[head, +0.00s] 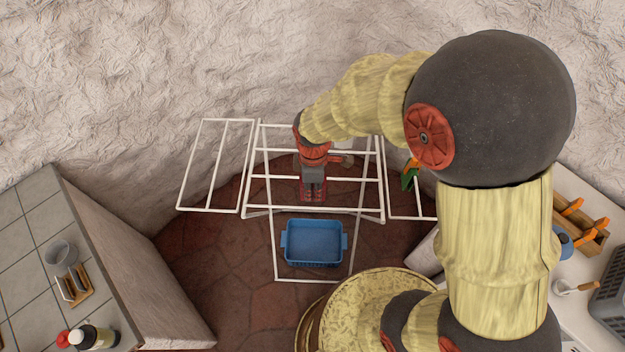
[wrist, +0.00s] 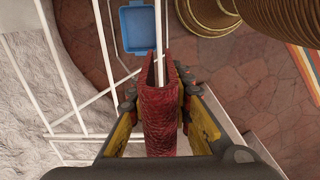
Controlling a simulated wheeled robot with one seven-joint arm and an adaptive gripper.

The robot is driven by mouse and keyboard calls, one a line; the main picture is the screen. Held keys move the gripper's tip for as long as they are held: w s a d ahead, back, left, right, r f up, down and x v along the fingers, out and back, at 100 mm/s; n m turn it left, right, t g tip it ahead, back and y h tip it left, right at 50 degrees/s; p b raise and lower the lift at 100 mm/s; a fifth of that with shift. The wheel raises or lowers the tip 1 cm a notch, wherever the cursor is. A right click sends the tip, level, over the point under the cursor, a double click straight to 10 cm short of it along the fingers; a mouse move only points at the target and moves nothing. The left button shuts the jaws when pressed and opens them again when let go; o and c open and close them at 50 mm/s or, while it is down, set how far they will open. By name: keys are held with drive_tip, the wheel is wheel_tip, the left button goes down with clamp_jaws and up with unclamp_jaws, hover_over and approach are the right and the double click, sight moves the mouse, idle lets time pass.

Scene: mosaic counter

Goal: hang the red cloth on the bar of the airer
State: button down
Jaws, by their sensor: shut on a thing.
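The red cloth (wrist: 160,122) is pinched between the two fingers of my gripper (wrist: 157,108) in the wrist view, folded with two sides hanging close together. A white bar of the airer runs up to the fold and shows in the gap between those sides. I cannot tell whether the cloth rests on it. In the head view my gripper (head: 313,184) points down over the middle of the white airer (head: 260,178), among its bars. Only a little of the red cloth (head: 304,196) shows there around the fingers.
A blue basin (head: 314,243) stands on the floor below the airer's front. A tiled counter (head: 25,235) is at the left, with bottles and a small rack. A white counter with a wooden box (head: 580,228) is at the right. The rough wall stands behind the airer.

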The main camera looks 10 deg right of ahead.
sight(313, 200)
wheel_tip(313, 200, down, 19)
drive_tip(key=b, duration=1.3)
idle(1.1)
drive_tip(key=c, duration=1.5)
unclamp_jaws()
drive_tip(key=shift+c, duration=0.2)
wheel_tip(313, 200, up, 12)
